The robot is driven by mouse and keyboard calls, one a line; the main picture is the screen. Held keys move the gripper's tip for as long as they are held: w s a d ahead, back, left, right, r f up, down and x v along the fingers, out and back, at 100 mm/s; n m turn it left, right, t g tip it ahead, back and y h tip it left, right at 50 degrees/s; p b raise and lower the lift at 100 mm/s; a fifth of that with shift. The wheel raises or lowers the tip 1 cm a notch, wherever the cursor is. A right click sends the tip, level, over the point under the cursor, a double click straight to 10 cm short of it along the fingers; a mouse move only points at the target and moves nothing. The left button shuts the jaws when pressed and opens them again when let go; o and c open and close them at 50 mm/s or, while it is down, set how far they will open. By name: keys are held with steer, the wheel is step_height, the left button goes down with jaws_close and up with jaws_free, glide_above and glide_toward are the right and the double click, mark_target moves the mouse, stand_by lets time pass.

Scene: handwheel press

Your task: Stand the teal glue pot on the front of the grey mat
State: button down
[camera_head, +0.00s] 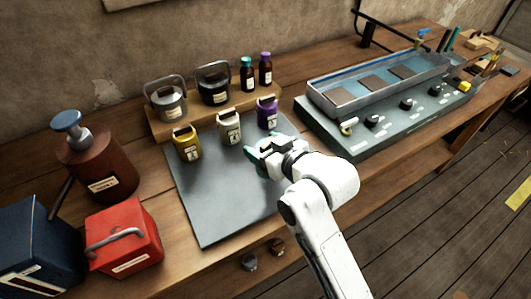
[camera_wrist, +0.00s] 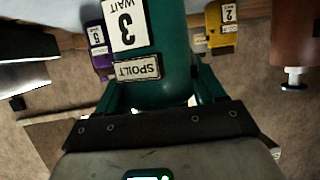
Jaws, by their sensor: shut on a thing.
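The teal glue pot (camera_wrist: 160,60) fills the middle of the wrist view, with labels reading "3 WAIT" and "SPOILT". My gripper (camera_wrist: 155,98) is shut on it, with a green finger on each side. In the head view my gripper (camera_head: 262,152) is over the right part of the grey mat (camera_head: 215,205); the pot is mostly hidden there by the gripper, and I cannot tell whether its base touches the mat. The front of the mat is bare. A yellow pot (camera_head: 187,144), a cream pot (camera_head: 229,128) and a purple pot (camera_head: 267,112) stand along its back.
A wooden riser (camera_head: 200,116) behind the mat holds two handled pots and two small bottles. A brown pump bottle (camera_head: 100,168) and a red box (camera_head: 124,238) stand to the left. A grey bath unit (camera_head: 385,130) stands to the right.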

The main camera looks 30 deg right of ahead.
steer(key=shift+s+f, duration=0.1)
steer(key=shift+f, duration=1.1)
steer(key=shift+f, duration=0.2)
steer(key=shift+c, duration=0.6)
jaws_free()
